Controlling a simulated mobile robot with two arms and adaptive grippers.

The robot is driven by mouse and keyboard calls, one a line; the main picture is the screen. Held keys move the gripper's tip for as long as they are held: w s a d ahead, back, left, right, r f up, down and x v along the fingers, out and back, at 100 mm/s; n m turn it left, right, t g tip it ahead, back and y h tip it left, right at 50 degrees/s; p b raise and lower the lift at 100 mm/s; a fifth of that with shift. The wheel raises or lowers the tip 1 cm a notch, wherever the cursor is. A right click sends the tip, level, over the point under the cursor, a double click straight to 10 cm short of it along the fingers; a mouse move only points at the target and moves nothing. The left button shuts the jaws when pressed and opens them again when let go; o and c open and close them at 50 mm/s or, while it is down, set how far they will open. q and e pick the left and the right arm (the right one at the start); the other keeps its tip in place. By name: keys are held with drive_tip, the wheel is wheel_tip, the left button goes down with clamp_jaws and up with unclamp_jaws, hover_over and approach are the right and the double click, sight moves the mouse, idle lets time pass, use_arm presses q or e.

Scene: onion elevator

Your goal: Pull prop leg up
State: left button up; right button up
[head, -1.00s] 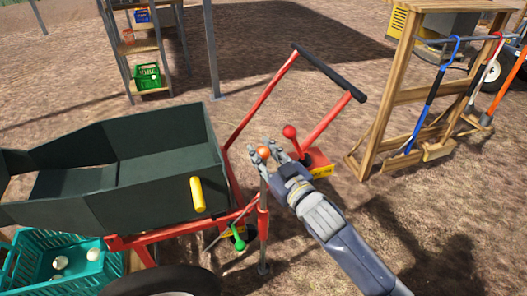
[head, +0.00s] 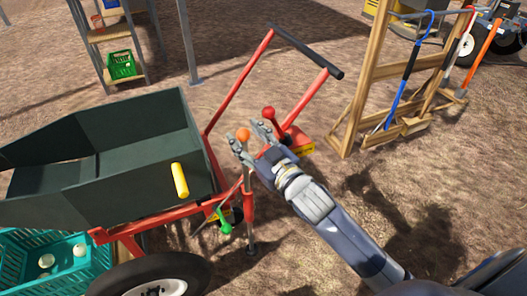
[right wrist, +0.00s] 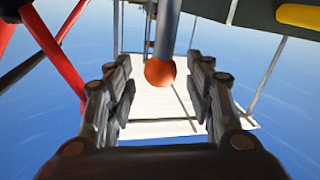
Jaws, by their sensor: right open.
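The prop leg (head: 248,205) is an upright rod with a red sleeve beside the cart's red frame. Its foot is on the soil. An orange ball knob (head: 243,134) tops it. My right gripper (head: 250,139) is open, with its fingers on either side of the knob. In the right wrist view the orange knob (right wrist: 160,73) and its grey rod lie between the two spread fingers (right wrist: 160,92), with gaps on both sides. My left gripper is not in view.
The dark green cart (head: 115,165) has a yellow grip (head: 180,180), a green lever (head: 224,222) and a red-knobbed lever (head: 268,114) nearby. A red push handle (head: 305,50) rises behind my gripper. A teal crate (head: 90,275) and wooden tool rack (head: 365,90) stand either side.

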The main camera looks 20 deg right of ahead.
drive_tip(key=v, duration=1)
drive_tip(key=s+d+f+m+g+h, duration=0.1)
drive_tip(key=s+f+g, duration=0.2)
drive_tip(key=f, duration=0.9)
drive_tip(key=s+d+f+m+g+h, duration=0.1)
drive_tip(key=s+f+g+h, duration=0.2)
drive_tip(key=f, duration=0.8)
drive_tip(key=s+d+f+m+g, duration=0.1)
drive_tip(key=s+f+g, duration=0.25)
drive_tip(key=f, duration=0.85)
drive_tip(key=s+a+f+g+p, duration=0.25)
drive_tip(key=s+f+g, duration=0.35)
drive_tip(key=s+f, duration=0.6)
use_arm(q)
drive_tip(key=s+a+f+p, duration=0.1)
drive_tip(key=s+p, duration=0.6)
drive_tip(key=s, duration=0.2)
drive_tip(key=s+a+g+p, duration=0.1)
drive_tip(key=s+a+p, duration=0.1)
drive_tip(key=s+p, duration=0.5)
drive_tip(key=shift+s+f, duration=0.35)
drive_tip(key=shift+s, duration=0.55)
use_arm(e)
drive_tip(key=s+d+g, duration=0.1)
drive_tip(key=s+d, duration=0.2)
drive_tip(key=s, duration=1.4)
drive_tip(key=shift+s+f+n, duration=0.3)
drive_tip(key=shift+s+f, duration=0.1)
drive_tip(key=shift+f, duration=0.05)
